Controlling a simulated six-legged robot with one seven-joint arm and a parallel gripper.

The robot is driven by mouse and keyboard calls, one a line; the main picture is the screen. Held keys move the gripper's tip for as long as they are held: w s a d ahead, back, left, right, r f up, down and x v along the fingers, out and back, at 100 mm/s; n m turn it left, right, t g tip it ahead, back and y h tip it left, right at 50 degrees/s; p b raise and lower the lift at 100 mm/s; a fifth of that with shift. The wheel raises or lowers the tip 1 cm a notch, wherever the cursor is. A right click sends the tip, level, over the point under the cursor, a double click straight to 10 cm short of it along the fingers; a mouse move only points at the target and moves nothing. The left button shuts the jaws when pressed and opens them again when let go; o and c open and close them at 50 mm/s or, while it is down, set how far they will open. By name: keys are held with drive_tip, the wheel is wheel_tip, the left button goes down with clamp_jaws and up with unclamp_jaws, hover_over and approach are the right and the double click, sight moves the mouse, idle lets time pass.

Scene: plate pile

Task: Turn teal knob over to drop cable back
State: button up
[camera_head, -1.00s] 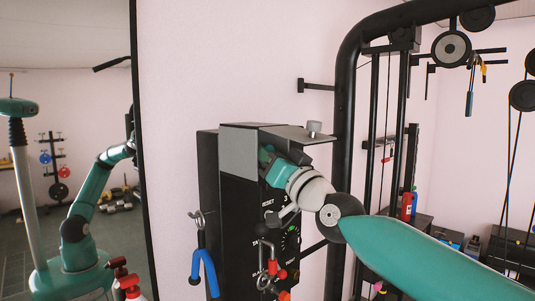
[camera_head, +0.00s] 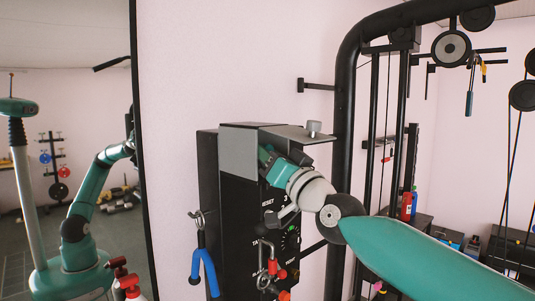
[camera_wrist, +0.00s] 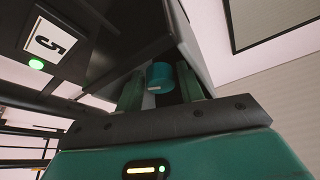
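The teal knob (camera_wrist: 160,77) shows in the wrist view under a dark panel, between the two fingers of my gripper (camera_wrist: 161,92). A narrow gap seems to show on each side of it, so the fingers look open around it rather than clamped. In the head view my gripper (camera_head: 268,162) reaches in at the upper front of a tall black box (camera_head: 210,190) on the wall, under its overhanging top plate (camera_head: 290,134). The knob is hidden there by my arm. I cannot make out the cable to be dropped.
A black gym frame (camera_head: 345,110) stands close at the right. A mirror (camera_head: 65,200) is at the left.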

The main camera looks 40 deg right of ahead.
drive_tip(key=v, duration=1.3)
drive_tip(key=shift+s, duration=0.25)
drive_tip(key=shift+f, duration=0.15)
drive_tip(key=w+a+f+n+g+y, duration=0.25)
drive_tip(key=a+f, duration=0.25)
drive_tip(key=a, duration=0.3)
drive_tip(key=w+a+f+n+g+y, duration=0.1)
drive_tip(key=w+a+f+n+g, duration=0.1)
drive_tip(key=a+f+g, duration=0.4)
drive_tip(key=s+a+f+n+g, duration=0.1)
drive_tip(key=a+f+g, duration=0.3)
drive_tip(key=f, duration=0.5)
drive_tip(key=s+a+f+g, duration=0.2)
drive_tip(key=a+f+g, duration=0.2)
drive_tip(key=a+f, duration=0.3)
wheel_tip(320, 180, down, 3)
drive_tip(key=shift+f+n+h, duration=0.25)
drive_tip(key=shift+n+h, duration=0.1)
drive_tip(key=shift+s+a, duration=0.1)
